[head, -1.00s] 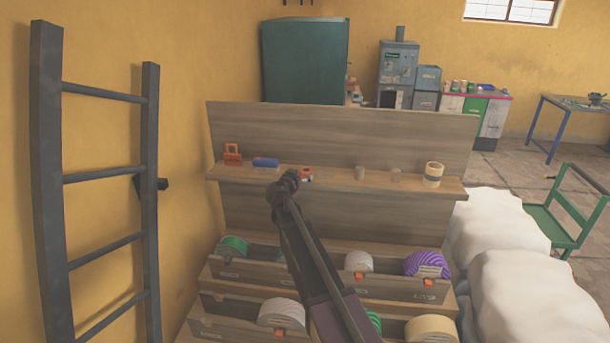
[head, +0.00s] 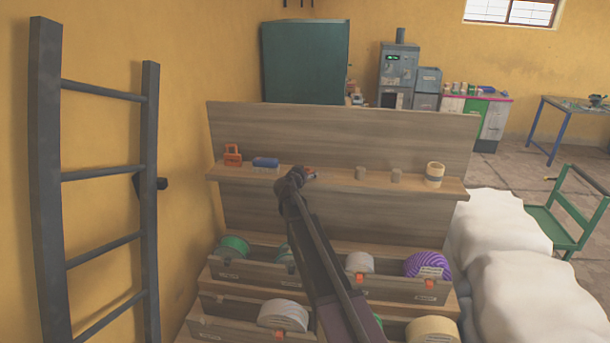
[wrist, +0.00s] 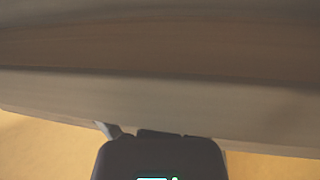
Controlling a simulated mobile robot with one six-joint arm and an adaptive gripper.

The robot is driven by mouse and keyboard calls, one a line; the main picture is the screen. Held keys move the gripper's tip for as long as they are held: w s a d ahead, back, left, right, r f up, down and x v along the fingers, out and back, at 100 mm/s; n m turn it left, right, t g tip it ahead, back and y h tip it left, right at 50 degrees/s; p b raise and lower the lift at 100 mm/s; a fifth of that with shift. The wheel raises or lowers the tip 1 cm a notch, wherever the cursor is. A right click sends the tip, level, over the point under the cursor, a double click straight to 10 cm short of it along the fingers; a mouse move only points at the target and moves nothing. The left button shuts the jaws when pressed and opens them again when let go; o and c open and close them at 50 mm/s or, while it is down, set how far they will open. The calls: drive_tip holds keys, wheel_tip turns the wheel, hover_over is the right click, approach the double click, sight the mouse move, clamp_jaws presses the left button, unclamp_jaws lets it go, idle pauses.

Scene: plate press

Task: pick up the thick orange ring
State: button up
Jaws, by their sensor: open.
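A small orange-red thing (head: 311,173) sits on the upper wooden shelf in the head view, mostly hidden behind the end of my arm. I cannot tell whether it is the thick orange ring. Another orange piece (head: 232,155), with a frame-like shape, stands at the shelf's left end. My gripper (head: 292,181) is in front of the shelf, just left of the orange-red thing, with its fingers hard to make out. In the wrist view, my open gripper (wrist: 160,135) faces a blurred wooden surface. No ring shows there.
The upper shelf (head: 400,189) also holds a blue item (head: 265,162), two small grey-brown cylinders and a tan roll (head: 434,174). Lower bins (head: 390,287) hold several rolls. A ladder (head: 150,200) stands at left; white sacks (head: 515,270) lie at right.

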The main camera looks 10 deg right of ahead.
drive_tip(key=shift+w+d+f, duration=0.1)
drive_tip(key=shift+w+d, duration=0.1)
drive_tip(key=shift+w, duration=0.2)
drive_tip(key=c, duration=1)
